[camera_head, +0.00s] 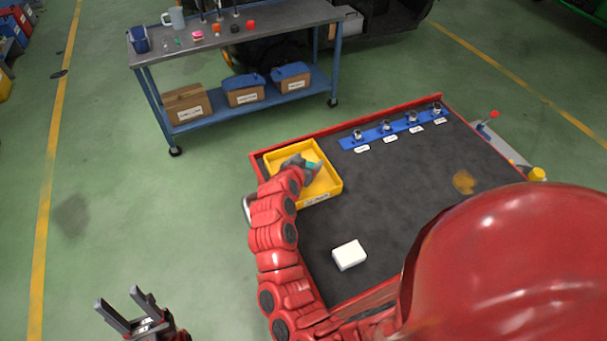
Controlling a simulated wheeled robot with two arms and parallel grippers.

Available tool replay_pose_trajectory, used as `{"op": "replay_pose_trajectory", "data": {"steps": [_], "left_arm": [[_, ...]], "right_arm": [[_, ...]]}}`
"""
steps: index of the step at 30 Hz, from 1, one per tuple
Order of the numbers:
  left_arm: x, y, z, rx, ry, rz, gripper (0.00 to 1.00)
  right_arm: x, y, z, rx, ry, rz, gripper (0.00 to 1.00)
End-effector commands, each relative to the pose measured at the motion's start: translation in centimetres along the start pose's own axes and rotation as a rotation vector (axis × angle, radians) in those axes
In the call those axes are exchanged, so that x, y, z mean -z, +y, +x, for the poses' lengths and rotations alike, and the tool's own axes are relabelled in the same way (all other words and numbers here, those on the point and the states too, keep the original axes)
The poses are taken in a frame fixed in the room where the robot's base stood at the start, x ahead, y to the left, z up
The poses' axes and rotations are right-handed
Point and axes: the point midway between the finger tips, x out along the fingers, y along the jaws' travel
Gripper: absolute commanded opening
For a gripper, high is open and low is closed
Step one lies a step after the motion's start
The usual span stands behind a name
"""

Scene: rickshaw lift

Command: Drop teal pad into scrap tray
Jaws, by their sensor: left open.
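The teal pad (313,165) shows as a small patch between the grey fingers of my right gripper (307,167). My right gripper is over the yellow scrap tray (335,184) and appears shut on the pad; its fingers are small and partly hidden by my arm. The tray sits at the left far corner of the dark worktop, with a white label on its front wall. My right arm covers the tray's left front part. My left gripper (127,312) is open and empty at the bottom left, over the green floor, well away from the tray.
A white block (349,255) lies on the dark worktop (390,200), near its front left. A blue rail (395,130) with several metal fittings and labels runs along the back edge. An orange-brown patch (463,182) lies at right. A wheeled bench (240,30) stands behind.

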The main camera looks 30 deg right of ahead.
Motion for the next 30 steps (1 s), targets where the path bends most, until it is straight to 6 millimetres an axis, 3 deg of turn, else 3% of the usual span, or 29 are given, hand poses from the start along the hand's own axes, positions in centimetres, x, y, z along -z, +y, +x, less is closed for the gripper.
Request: {"op": "replay_pose_trajectory", "data": {"steps": [9, 14, 30], "left_arm": [[0.0, 0.0, -0.1, 0.0, 0.0, 0.0, 0.5], [-0.1, 0.0, -0.6, 0.0, 0.0, 0.0, 0.5], [-0.6, 0.2, -3.5, 0.0, 0.0, 0.0, 0.5]], "right_arm": [[0.0, 0.0, -0.1, 0.001, 0.001, 0.0, 0.77], [-0.1, -0.2, -1.4, 0.005, 0.004, 0.002, 0.77], [-0.3, -0.3, -11.9, 0.009, 0.003, -0.001, 0.77]]}}
